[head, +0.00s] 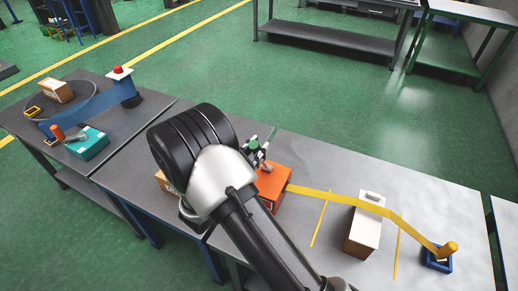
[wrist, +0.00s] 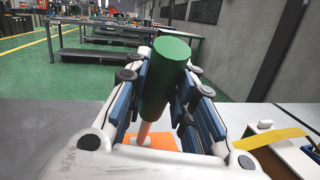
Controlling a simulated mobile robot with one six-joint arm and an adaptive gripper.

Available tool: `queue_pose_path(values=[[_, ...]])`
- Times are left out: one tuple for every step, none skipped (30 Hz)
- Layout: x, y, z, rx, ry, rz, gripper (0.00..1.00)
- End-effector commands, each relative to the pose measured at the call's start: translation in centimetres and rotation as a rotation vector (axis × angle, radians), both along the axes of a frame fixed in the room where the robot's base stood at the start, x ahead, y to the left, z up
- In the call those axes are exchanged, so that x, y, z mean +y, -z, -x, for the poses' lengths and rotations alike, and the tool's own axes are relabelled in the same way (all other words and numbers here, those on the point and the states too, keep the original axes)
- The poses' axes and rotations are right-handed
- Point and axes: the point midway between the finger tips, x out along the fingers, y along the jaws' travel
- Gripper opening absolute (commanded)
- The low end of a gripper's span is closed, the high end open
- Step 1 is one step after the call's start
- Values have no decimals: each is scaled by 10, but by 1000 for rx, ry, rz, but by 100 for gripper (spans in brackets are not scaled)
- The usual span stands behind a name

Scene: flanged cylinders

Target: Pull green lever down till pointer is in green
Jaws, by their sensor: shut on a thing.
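A thick green lever handle (wrist: 166,78) stands between the fingers of my gripper (wrist: 170,90) in the wrist view. The fingers are closed on both sides of it. A pale orange shaft (wrist: 144,132) runs from the handle down toward an orange surface (wrist: 150,142). In the head view an orange box (head: 272,186) sits on the table just right of my arm's end. A small green part (head: 271,135) shows above it, beside my gripper (head: 257,148). My arm hides much of this area. I cannot make out a pointer or a green zone.
A yellow strap (head: 335,197) runs right from the orange box, past a cardboard box (head: 364,228), to a blue holder (head: 437,262) with a yellow cylinder. The left table (head: 45,118) holds a teal box (head: 87,143) and a blue strap (head: 95,105).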

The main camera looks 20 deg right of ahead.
Motion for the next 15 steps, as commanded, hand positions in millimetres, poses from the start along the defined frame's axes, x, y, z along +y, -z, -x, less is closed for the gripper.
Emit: queue_pose_path(values=[[4, 10, 4, -20, -2, 21, 0], [6, 12, 6, -33, -1, 33, 0], [7, 13, 9, -49, 0, 45, 0], [9, 14, 11, -60, 0, 54, 0], [10, 14, 12, -68, 0, 60, 0], [11, 14, 13, -77, 0, 69, 0], [12, 14, 14, -83, 0, 73, 0], [13, 13, 15, -86, -1, 75, 0], [13, 13, 15, -88, -1, 77, 0], [13, 13, 15, -90, -1, 78, 0], [13, 12, 15, -91, -1, 78, 0], [13, 12, 15, -91, -1, 78, 0], [13, 12, 15, -90, -1, 77, 0], [13, 12, 15, -90, -1, 77, 0], [13, 12, 15, -89, -1, 78, 0]])
